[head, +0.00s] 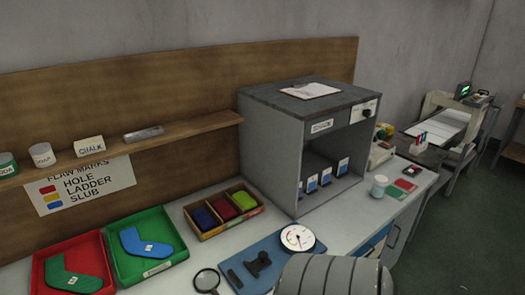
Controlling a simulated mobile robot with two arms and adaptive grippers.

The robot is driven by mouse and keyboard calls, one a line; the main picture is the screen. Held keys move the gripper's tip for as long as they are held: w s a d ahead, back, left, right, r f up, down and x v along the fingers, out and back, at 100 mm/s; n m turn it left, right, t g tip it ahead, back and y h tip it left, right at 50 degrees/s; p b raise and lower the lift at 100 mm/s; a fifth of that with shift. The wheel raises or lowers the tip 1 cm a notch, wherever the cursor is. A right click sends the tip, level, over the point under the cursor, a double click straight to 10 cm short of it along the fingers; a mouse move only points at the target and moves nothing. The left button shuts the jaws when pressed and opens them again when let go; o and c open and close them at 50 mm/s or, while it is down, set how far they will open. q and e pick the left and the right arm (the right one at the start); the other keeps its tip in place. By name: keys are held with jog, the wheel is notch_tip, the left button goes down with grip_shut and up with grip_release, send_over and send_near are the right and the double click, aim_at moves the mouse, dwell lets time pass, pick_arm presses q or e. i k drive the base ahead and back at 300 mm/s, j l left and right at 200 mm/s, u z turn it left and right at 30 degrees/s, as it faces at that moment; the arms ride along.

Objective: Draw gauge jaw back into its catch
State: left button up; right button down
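The gauge is a blue base plate (272,246) on the bench with a round white dial (297,237) at its far right. A black jaw-like piece with a raised knob (258,263) stands on the plate, left of the dial and apart from it. A flat black bar (235,279) lies at the plate's left side. I cannot make out the catch or tell whether the jaw sits in it. A grey ribbed shape (335,276) hides the plate's near right part. Neither of my grippers is in view.
A magnifying glass (206,280) lies left of the plate. Red (40,262) and green (118,256) trays hold sock shapes. A divided wooden box (205,233) holds coloured bundles. A grey cabinet (270,150) stands behind the gauge. A cup (379,185) stands at right.

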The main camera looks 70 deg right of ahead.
aim_at(254, 267)
jog(key=l+z, duration=0.1)
jog(key=z, duration=1.85)
jog(key=k+j+z, duration=0.1)
jog(key=j+z, duration=0.2)
jog(key=j, duration=0.1)
